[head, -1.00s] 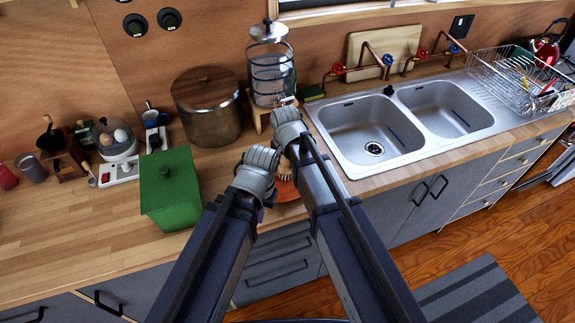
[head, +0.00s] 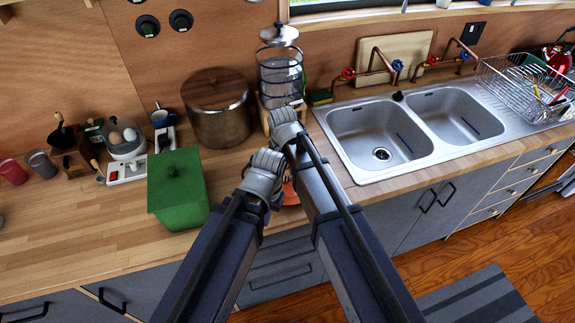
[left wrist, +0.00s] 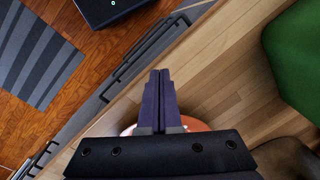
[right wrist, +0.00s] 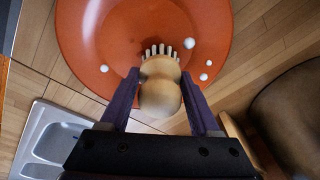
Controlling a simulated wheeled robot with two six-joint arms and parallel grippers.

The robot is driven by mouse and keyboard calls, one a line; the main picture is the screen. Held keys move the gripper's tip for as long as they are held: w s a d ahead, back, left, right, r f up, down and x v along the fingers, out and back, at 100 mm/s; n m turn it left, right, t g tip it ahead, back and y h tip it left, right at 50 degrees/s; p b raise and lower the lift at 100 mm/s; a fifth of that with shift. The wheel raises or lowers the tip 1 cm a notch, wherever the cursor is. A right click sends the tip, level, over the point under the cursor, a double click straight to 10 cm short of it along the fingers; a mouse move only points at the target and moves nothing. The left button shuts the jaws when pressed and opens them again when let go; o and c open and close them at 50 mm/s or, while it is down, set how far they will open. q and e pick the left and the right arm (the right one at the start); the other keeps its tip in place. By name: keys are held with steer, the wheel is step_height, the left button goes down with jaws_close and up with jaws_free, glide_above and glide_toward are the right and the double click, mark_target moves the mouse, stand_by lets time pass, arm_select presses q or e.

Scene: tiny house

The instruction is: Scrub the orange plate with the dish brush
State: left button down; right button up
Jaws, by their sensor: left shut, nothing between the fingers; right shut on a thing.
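The orange plate (head: 290,191) lies on the counter, mostly hidden behind my arms in the head view. It fills the top of the right wrist view (right wrist: 100,60), and its edge shows in the left wrist view (left wrist: 196,124). My right gripper (right wrist: 162,85) is shut on the wooden dish brush (right wrist: 160,94), whose pale bristles point over the plate; contact is unclear. Several small white balls show on the plate. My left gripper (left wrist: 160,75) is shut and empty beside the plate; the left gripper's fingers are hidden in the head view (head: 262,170).
A green lidded box (head: 177,188) stands left of my left gripper. A wooden-lidded pot (head: 217,110) and a glass dispenser (head: 281,75) stand behind. A double sink (head: 370,135) is right of my right arm. The counter at the front left is clear.

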steer(key=shift+s+a, duration=0.1)
steer(key=shift+a, duration=0.1)
steer(key=shift+s+a, duration=0.6)
steer(key=shift+a, duration=0.15)
steer(key=shift+s, duration=0.1)
